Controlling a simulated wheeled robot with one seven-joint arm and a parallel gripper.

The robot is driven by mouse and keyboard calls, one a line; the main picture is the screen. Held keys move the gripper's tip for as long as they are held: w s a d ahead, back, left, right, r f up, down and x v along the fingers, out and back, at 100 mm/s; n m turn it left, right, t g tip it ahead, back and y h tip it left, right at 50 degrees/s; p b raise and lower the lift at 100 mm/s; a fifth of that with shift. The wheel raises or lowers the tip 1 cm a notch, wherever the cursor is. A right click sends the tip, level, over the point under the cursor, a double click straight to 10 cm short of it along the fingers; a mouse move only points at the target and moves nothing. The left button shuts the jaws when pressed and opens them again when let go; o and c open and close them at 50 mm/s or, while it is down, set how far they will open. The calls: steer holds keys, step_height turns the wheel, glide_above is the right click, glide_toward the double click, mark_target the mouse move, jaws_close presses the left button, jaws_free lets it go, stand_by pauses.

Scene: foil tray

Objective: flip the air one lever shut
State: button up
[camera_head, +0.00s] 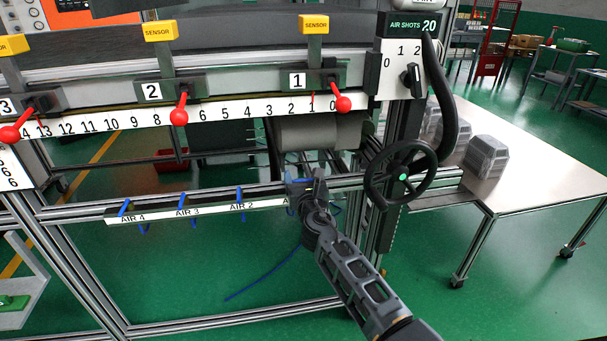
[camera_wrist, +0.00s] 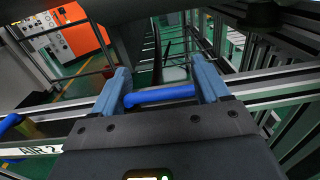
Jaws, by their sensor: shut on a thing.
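My gripper (camera_wrist: 160,70) is shut on the blue air one lever (camera_wrist: 160,95) in the wrist view; the lever lies crosswise between the two grey-blue fingers. In the head view my gripper (camera_head: 306,188) is at the right end of the labelled air rail (camera_head: 265,204), covering most of the air one label and its lever. To the left, the blue levers of AIR 2 (camera_head: 240,195), AIR 3 (camera_head: 182,200) and AIR 4 (camera_head: 124,207) stand tilted up from the rail. The AIR 2 lever also shows at the wrist view's left edge (camera_wrist: 9,122).
A black handwheel (camera_head: 400,171) is close to the right of my gripper. Above are a number scale (camera_head: 215,115) with red-knobbed sensor handles and a roller (camera_head: 320,132). A table (camera_head: 530,180) with grey parts stands at right. Below the rail is open floor.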

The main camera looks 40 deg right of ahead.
steer(key=shift+d+r+y, duration=0.1)
steer(key=shift+d+y, duration=0.1)
steer(key=shift+y, duration=0.1)
steer(key=o, duration=1)
steer(key=shift+a, duration=0.15)
steer(key=shift+s+a, duration=0.15)
steer(key=shift+s, duration=0.15)
steer(key=p+v, duration=0.1)
steer(key=v, duration=0.6)
